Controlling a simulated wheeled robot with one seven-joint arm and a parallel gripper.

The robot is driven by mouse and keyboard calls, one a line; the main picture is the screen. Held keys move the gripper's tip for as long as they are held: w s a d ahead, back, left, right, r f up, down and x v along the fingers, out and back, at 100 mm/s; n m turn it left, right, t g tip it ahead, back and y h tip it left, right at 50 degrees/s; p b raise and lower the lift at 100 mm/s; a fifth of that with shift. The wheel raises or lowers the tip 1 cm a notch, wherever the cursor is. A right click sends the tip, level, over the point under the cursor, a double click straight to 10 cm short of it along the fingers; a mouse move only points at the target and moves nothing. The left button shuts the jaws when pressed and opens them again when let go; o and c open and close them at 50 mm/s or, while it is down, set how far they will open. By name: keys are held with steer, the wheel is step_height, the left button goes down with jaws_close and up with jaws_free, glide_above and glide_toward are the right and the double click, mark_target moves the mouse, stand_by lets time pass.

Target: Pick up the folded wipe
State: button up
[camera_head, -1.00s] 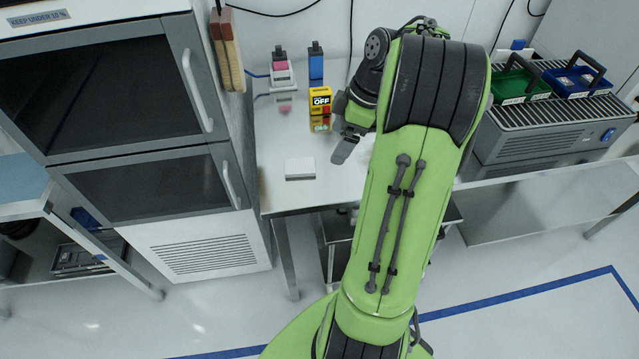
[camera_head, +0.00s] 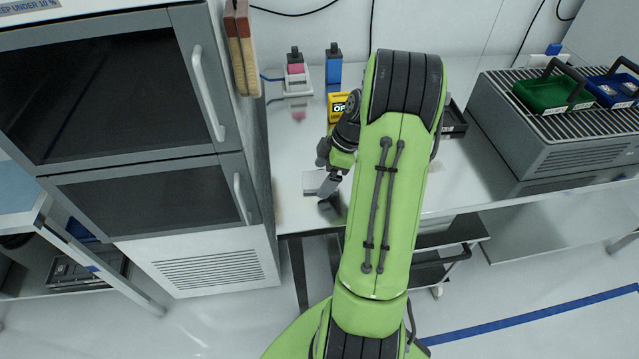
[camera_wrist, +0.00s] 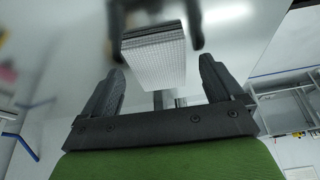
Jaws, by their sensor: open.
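In the wrist view the wipe (camera_wrist: 155,62) shows a fine grid texture and lies ahead, between the lines of my two dark fingers. My gripper (camera_wrist: 161,72) is open in the wrist view, with nothing clamped. Whether a finger touches the wipe I cannot tell.
A tall cabinet (camera_head: 150,130) stands close on the left. A grey machine (camera_head: 540,130) with green and blue bins stands right.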

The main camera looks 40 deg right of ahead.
steer(key=shift+w+f, duration=0.1)
steer(key=shift+f, duration=0.15)
steer(key=shift+c, duration=0.2)
